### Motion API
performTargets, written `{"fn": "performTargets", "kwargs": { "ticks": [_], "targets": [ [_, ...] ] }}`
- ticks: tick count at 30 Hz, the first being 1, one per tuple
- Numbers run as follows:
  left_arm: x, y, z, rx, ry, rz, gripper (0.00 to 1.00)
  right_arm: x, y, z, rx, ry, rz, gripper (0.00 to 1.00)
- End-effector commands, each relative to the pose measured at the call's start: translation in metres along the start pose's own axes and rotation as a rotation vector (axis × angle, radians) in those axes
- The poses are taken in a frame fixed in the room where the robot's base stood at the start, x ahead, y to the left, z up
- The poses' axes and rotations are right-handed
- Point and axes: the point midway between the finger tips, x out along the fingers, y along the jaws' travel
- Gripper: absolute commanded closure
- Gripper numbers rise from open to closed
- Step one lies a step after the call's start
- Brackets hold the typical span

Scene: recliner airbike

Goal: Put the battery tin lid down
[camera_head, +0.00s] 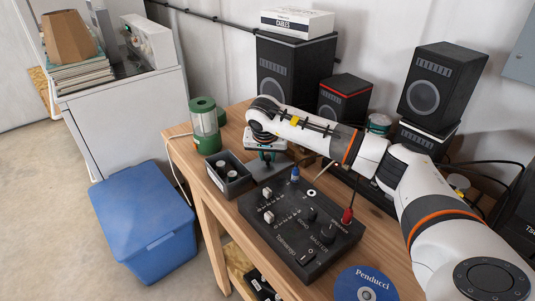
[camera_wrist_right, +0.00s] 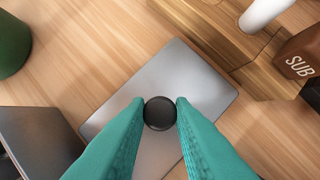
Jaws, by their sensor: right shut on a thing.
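The battery tin lid is a flat grey metal plate (camera_wrist_right: 185,85) with a round black knob (camera_wrist_right: 159,113). My right gripper (camera_wrist_right: 159,112) has its teal fingers shut on that knob, one on each side. In the head view my right gripper (camera_head: 266,158) is over the lid (camera_head: 268,169), between the tin and the wooden piece. The lid lies roughly flat at or just above the tabletop; I cannot tell if it touches. The open dark battery tin (camera_head: 228,174) stands left of it with pale cylinders inside; its edge shows in the wrist view (camera_wrist_right: 38,125). My left gripper is not in view.
A green lantern (camera_head: 205,126) stands behind the tin. A black mixer (camera_head: 300,228) fills the bench front. A brown piece marked SUB (camera_wrist_right: 300,58) and a white rod (camera_wrist_right: 264,12) are close right of the lid. Bare wood (camera_wrist_right: 85,45) shows left of the lid.

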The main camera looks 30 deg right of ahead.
Motion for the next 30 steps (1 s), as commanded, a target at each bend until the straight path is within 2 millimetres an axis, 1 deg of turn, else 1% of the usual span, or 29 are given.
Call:
{"fn": "performTargets", "kwargs": {
  "ticks": [1,4,12,14,16,20,27,30],
  "targets": [
    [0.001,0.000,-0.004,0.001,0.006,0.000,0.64,0.001,0.000,0.000,0.000,0.000,0.000,0.74],
    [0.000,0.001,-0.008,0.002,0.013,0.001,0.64,0.000,0.000,0.000,0.000,0.000,0.000,0.58],
    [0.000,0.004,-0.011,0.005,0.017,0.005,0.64,0.000,0.000,0.000,0.000,0.000,0.000,0.57],
    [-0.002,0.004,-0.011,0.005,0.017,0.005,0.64,-0.003,0.000,0.001,0.000,0.000,0.000,0.57],
    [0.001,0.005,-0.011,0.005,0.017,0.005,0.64,-0.007,0.000,0.001,-0.001,-0.001,0.002,0.57],
    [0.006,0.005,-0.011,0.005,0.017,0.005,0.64,-0.028,0.001,0.001,-0.002,-0.004,0.003,0.57],
    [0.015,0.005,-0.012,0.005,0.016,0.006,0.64,-0.081,0.001,0.001,-0.001,-0.004,0.004,0.57],
    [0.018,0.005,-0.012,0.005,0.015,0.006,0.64,-0.098,0.001,0.001,-0.001,-0.004,0.003,0.57]
  ]
}}
